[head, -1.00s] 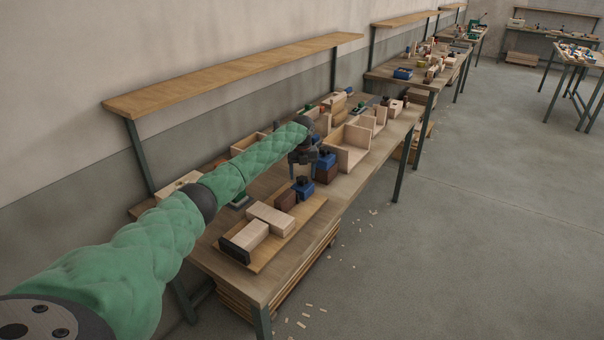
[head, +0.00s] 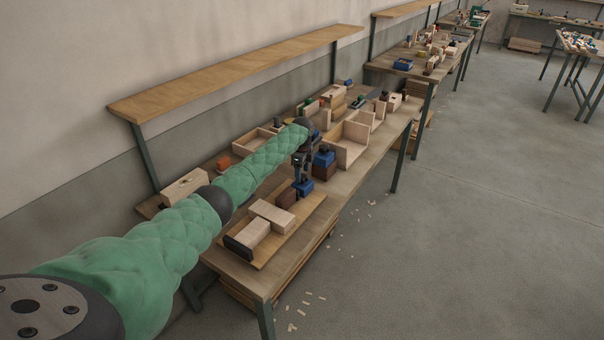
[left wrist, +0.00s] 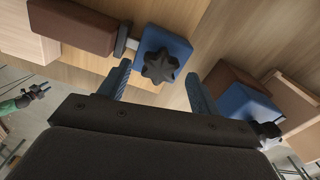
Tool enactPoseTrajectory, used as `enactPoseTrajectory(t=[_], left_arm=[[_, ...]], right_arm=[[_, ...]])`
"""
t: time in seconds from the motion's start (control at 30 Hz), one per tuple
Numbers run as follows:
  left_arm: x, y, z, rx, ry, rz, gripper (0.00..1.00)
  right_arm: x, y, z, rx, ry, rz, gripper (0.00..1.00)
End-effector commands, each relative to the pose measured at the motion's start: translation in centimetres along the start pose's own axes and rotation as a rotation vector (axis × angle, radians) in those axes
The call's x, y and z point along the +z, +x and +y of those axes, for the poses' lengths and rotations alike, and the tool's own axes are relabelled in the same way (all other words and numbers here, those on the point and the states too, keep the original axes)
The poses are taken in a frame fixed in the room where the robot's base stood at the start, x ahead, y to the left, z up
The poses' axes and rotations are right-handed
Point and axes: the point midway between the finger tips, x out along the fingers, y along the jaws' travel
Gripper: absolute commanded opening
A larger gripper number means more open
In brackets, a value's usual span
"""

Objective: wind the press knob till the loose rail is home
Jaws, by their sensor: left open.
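The press in the left wrist view has a black star-shaped knob (left wrist: 160,66) on a blue block (left wrist: 172,42). A short metal shaft joins this block to a brown block (left wrist: 82,25). My left gripper (left wrist: 157,72) is open, its fingers on either side of the knob with gaps. In the head view my left gripper (head: 302,168) is above the blue block (head: 304,188). Two pale wooden pieces (head: 272,215) lie on the board (head: 292,238), by a black end stop (head: 238,247). I cannot tell which is the loose rail. My right gripper (left wrist: 36,93) shows small in the left wrist view.
A second blue-and-brown unit (head: 324,160) stands close behind my left gripper; it also shows in the wrist view (left wrist: 245,103). An open wooden box (head: 352,148) stands beyond it. A shelf (head: 240,75) runs above the bench.

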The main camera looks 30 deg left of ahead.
Motion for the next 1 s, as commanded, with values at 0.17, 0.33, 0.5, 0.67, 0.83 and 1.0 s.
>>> enactPoseTrajectory(t=[0.17, 0.33, 0.5, 0.67, 0.83, 1.0], left_arm=[[0.0, 0.1, 0.0, 0.000, -0.001, 0.000, 0.64], [0.0, 0.9, 0.0, 0.001, 0.000, 0.000, 0.64], [0.0, 2.9, 0.0, 0.000, 0.000, 0.000, 0.64], [0.0, 3.0, 0.0, -0.002, 0.001, 0.000, 0.64], [0.0, 3.0, 0.0, -0.001, 0.001, 0.000, 0.50], [0.0, 3.0, 0.0, -0.001, 0.002, 0.000, 0.17]], right_arm=[[0.0, 0.1, 0.0, 0.000, 0.000, 0.000, 0.36], [0.1, 0.6, 0.0, 0.000, 0.000, 0.000, 0.36], [0.4, 1.8, 0.0, 0.000, 0.000, 0.000, 0.36], [0.3, 1.7, 0.0, 0.000, 0.000, 0.000, 0.36], [0.4, 1.7, 0.0, 0.000, 0.000, 0.000, 0.36], [0.4, 1.7, 0.0, 0.000, 0.000, 0.000, 0.36]])
